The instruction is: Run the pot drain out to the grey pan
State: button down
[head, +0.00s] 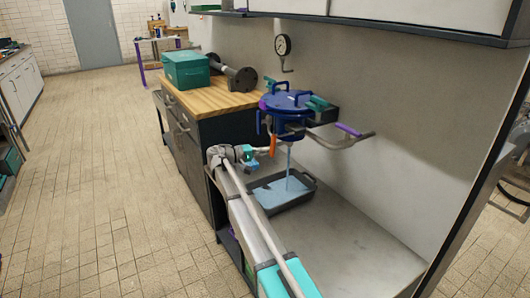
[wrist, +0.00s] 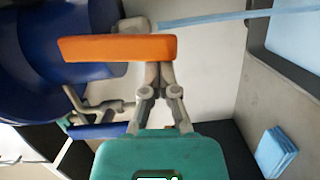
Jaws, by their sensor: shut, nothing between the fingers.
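The blue pot (head: 285,121) with its lid is held above the bench, and its side shows at the left of the wrist view (wrist: 30,50). Its orange drain lever (head: 272,145) hangs below it; the lever (wrist: 118,48) lies across the wrist view. A light blue stream (head: 289,165) runs from the pot's underside into the dark grey pan (head: 312,184), which holds blue liquid. The stream (wrist: 215,17) also shows in the wrist view. My gripper (wrist: 157,70) is shut and empty, its fingertips right at the lever; whether they touch it, I cannot tell.
A light blue stack (wrist: 275,152) lies near the pan. A wooden-topped cabinet (head: 222,95) with a teal box (head: 186,69) and a dark flanged pipe (head: 240,77) stands behind. A gauge (head: 283,45) is on the wall. The bench's front right (head: 350,255) is clear.

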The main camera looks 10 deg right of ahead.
jog(key=s+a, duration=0.1)
jog(key=a, duration=0.6)
jog(key=shift+a, duration=0.2)
jog(key=shift+s, duration=0.1)
